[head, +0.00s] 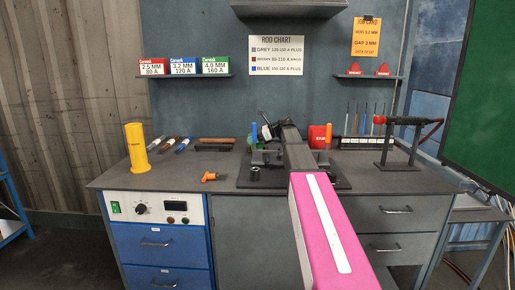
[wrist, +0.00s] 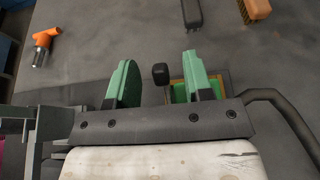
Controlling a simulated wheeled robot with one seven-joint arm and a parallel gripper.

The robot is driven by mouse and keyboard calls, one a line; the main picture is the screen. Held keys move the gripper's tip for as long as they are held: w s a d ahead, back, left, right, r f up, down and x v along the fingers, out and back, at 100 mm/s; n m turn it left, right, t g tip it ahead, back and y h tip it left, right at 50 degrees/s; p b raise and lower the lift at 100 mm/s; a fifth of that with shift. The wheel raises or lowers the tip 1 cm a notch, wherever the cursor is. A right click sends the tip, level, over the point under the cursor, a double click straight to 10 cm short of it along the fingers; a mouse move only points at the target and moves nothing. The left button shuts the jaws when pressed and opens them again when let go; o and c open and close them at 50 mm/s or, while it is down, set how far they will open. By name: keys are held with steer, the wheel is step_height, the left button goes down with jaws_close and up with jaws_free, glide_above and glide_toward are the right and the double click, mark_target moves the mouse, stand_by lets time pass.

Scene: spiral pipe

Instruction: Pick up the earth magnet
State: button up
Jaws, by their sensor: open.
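An orange T-shaped piece with a grey, cylinder-like end (head: 210,177) lies on the left front of the bench top. It also shows at the upper left of the wrist view (wrist: 43,45). It may be the earth magnet; no label confirms this. My gripper (wrist: 160,68) is open, with its two green fingers apart. A small black block (wrist: 160,74) shows between the fingers, not visibly gripped. The orange piece is well outside the fingers.
The grey bench (head: 125,181) carries a yellow cylinder (head: 137,148), several rods and a brush (head: 215,143) at the back left. A torch on a stand (head: 405,122) is at the right. The front left of the top is mostly clear.

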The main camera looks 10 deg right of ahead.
jaws_close()
stand_by(1.4)
